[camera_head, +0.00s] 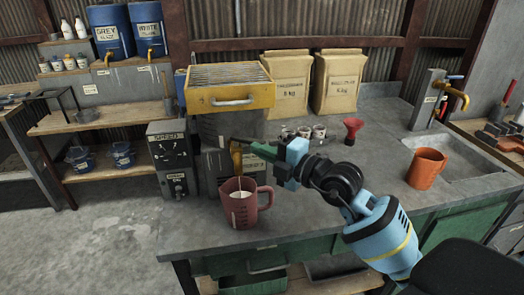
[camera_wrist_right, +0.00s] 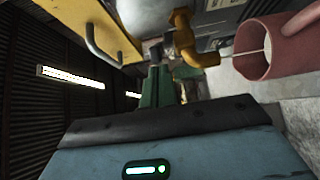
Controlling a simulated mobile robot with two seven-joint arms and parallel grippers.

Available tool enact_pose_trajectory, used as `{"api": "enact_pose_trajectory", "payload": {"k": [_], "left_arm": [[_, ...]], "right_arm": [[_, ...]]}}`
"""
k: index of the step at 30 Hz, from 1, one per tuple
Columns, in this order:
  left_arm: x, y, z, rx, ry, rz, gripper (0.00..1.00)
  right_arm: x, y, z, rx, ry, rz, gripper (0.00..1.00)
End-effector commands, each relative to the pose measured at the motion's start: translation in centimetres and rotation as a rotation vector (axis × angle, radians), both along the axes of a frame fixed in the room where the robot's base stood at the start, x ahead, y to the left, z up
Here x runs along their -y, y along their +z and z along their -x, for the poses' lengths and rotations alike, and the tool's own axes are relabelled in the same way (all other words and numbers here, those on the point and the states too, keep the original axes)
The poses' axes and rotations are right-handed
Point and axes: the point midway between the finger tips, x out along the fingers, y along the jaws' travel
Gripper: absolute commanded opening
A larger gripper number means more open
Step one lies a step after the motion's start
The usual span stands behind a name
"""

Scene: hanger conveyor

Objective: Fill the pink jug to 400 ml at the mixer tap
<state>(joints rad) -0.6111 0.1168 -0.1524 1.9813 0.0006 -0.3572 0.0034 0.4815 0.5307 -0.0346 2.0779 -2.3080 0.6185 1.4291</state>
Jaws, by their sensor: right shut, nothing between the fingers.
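The pink jug (camera_head: 243,207) stands upright at the front edge of the workbench, handle to the right, below the mixer's yellow tap (camera_head: 237,160). A thin pale stream runs into the jug; it also shows in the right wrist view, where the jug (camera_wrist_right: 275,50) is beside the tap (camera_wrist_right: 184,42). The jug has pale scale marks, but I cannot read the level. My right gripper (camera_head: 245,146), with green fingers, is shut and empty beside the top of the tap. I cannot tell whether its fingertips (camera_wrist_right: 156,62) touch the tap. My left gripper is out of view.
The mixer has a yellow grated top (camera_head: 229,86). A grey speed box (camera_head: 172,155) stands left of it. Paper sacks (camera_head: 287,82), small jars and a red funnel (camera_head: 353,129) stand behind. An orange jug (camera_head: 427,168) is by the sink (camera_head: 470,160).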

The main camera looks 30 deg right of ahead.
Motion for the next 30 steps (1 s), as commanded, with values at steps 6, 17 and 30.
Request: {"api": "enact_pose_trajectory", "payload": {"k": [6,17,30], "left_arm": [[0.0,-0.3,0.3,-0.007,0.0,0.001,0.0],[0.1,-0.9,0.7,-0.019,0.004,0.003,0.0],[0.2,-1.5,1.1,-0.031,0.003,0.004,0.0]], "right_arm": [[0.2,-0.1,-0.1,-0.002,0.015,0.001,0.0],[0.5,-0.1,-0.2,-0.001,0.061,0.0,0.0],[1.0,-0.1,-0.4,0.0,0.113,0.001,0.0]]}}
